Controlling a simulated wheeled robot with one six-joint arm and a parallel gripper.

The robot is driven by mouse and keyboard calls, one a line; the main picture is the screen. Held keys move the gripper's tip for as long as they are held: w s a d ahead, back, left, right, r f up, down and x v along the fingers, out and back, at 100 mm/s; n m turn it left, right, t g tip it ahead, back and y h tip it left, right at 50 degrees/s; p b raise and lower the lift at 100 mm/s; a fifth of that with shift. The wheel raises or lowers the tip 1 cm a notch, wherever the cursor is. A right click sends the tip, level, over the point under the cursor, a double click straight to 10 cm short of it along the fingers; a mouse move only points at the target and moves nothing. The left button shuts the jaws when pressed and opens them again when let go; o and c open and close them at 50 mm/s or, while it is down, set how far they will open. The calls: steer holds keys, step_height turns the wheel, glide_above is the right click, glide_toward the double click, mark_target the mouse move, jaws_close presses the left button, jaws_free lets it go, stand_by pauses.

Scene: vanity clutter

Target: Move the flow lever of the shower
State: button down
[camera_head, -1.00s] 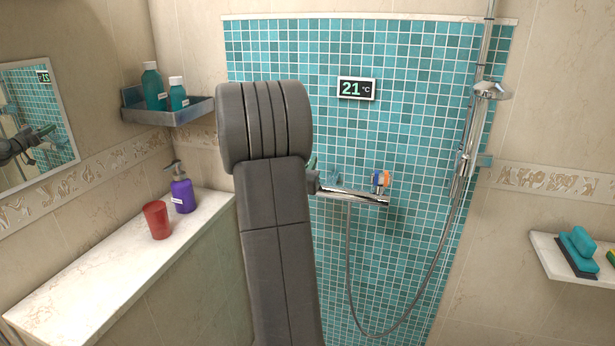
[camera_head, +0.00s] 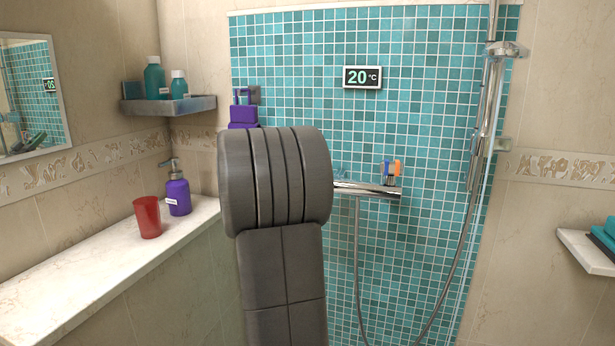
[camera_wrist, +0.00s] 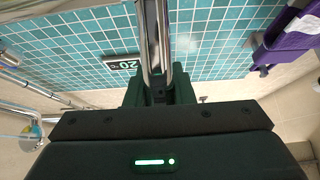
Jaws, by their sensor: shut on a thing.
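The chrome mixer bar (camera_head: 365,189) of the shower is on the teal tiled wall. A blue-and-orange piece (camera_head: 391,169) stands on its right end. Its left end, where the flow lever would be, is hidden behind my dark arm in the head view. My gripper (camera_wrist: 156,35) shows in the upside-down wrist view, its narrow jaws reaching to the top edge. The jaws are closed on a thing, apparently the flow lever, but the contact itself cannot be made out.
A display (camera_head: 362,77) reads 20 °C. A purple container (camera_wrist: 285,38) is near my gripper. A red cup (camera_head: 147,217) and purple dispenser (camera_head: 178,194) stand on the left ledge.

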steer(key=shift+s+f+t+b, duration=0.2)
steer(key=shift+t+b, duration=0.1)
steer(key=shift+b, duration=0.4)
steer(key=c, duration=1.2)
jaws_free()
steer(key=shift+c, duration=0.2)
steer(key=b+v, duration=0.1)
steer(key=v, duration=1.2)
steer(key=shift+s+a+f, duration=0.2)
steer(key=shift+s+f, duration=0.05)
steer(key=shift+s, duration=0.05)
steer(key=p+x, duration=0.1)
steer(key=x, duration=1.3)
steer(key=shift+d+r, duration=0.1)
